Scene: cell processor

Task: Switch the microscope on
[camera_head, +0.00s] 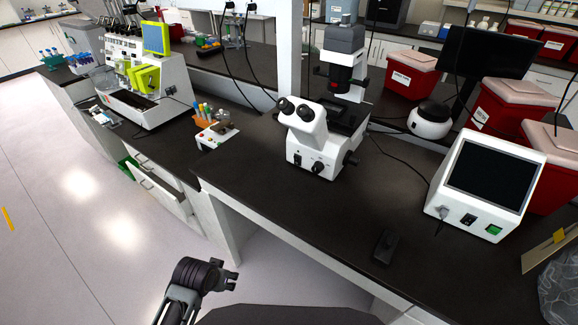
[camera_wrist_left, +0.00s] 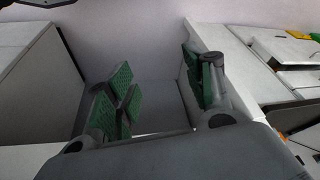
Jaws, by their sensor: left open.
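The white microscope (camera_head: 313,150) stands on the dark bench in the middle of the head view, with black eyepieces and a grey upper column. Small dark knobs show low on its front and side; I cannot tell which is the switch. My left gripper (camera_head: 232,276) is at the bottom of the head view, in front of the bench edge and well apart from the microscope. In the left wrist view its green-padded fingers (camera_wrist_left: 160,92) are spread with nothing between them. My right gripper is not in view.
A white monitor box (camera_head: 481,190) with a green switch stands to the right on the bench (camera_head: 330,215). A small black device (camera_head: 386,246) lies near the front edge. Red bins (camera_head: 412,72) stand behind. An orange tube rack (camera_head: 213,128) is left of the microscope. Cables cross the bench.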

